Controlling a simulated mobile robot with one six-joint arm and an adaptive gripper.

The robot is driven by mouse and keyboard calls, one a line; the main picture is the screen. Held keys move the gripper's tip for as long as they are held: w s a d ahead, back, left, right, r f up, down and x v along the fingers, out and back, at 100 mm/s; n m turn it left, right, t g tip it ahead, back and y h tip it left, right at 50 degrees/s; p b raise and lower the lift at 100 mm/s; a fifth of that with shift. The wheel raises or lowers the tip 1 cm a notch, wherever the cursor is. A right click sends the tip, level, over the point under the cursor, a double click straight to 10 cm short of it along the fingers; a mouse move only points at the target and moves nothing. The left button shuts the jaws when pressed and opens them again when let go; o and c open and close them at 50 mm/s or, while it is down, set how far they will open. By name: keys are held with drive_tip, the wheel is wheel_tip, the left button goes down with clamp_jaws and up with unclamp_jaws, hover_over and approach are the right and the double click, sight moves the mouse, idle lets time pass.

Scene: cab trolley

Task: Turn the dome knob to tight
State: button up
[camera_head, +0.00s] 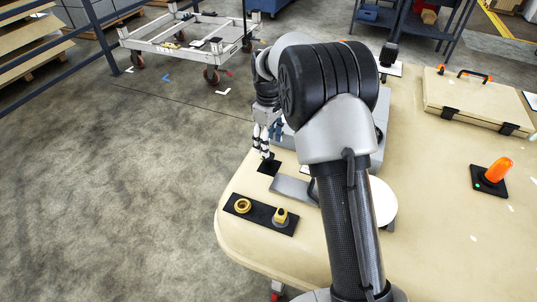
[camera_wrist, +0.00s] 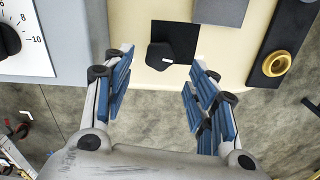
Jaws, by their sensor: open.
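A black knob (camera_wrist: 160,54) with a small white mark sits at the edge of a black square plate (camera_wrist: 182,38) in the wrist view. It looks like the dome knob, but I cannot read any label. The plate also shows in the head view (camera_head: 268,167) near the table's left edge. My gripper (camera_wrist: 163,64) is open, with its blue-padded fingers apart on either side of the knob and nothing between them held. In the head view my gripper (camera_head: 263,148) points down just above the plate. I cannot tell how the knob is turned.
A dark strip (camera_head: 261,214) with a brass ring (camera_head: 243,205) and a yellow-topped fitting (camera_head: 281,215) lies at the table's front left. A black dial (camera_wrist: 9,40) is left in the wrist view. A case (camera_head: 478,98) and an orange handle (camera_head: 498,170) are at right.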

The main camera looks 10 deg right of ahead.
sight(269, 158)
wheel_tip(269, 158, down, 5)
drive_tip(key=shift+r+b, duration=0.1)
drive_tip(key=shift+b, duration=0.4)
drive_tip(key=c, duration=1)
